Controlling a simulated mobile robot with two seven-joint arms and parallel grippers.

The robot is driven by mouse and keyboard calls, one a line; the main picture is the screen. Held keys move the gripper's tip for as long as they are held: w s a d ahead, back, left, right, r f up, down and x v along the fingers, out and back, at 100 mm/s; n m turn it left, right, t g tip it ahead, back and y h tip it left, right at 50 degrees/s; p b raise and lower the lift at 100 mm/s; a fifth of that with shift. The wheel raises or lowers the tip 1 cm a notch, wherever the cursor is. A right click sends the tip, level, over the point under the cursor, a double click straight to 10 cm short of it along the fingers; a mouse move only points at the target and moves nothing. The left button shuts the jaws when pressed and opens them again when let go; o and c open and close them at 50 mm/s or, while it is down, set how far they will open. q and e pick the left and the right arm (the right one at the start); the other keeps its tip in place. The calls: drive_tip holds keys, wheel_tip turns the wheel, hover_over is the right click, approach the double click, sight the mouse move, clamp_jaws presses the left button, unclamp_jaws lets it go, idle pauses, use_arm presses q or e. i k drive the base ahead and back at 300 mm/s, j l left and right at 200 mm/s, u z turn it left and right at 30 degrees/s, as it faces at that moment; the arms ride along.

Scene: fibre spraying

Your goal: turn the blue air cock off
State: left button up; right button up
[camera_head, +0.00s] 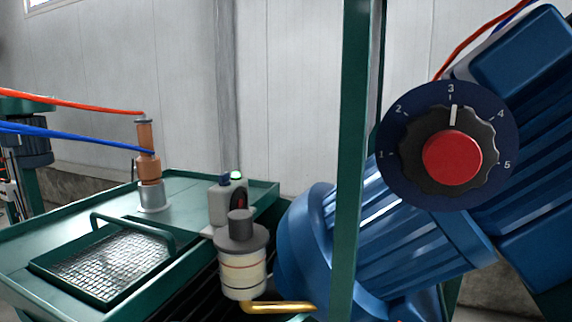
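A small dark blue upright part (226,181) stands on top of a grey block (218,206) at the right edge of the green bench. It may be the blue air cock's handle, but it is too small for me to be sure or to read its setting. Neither of my grippers is in view, and nothing touches this part.
A canister (242,265) with a brass pipe (280,307) stands in front of the block. A dial (450,147) with a red centre points near 3, before a blue motor (400,240). A green post (352,150) stands between. Red and blue hoses meet a copper fitting (148,150).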

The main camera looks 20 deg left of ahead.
sight(224, 178)
drive_tip(key=u, duration=0.8)
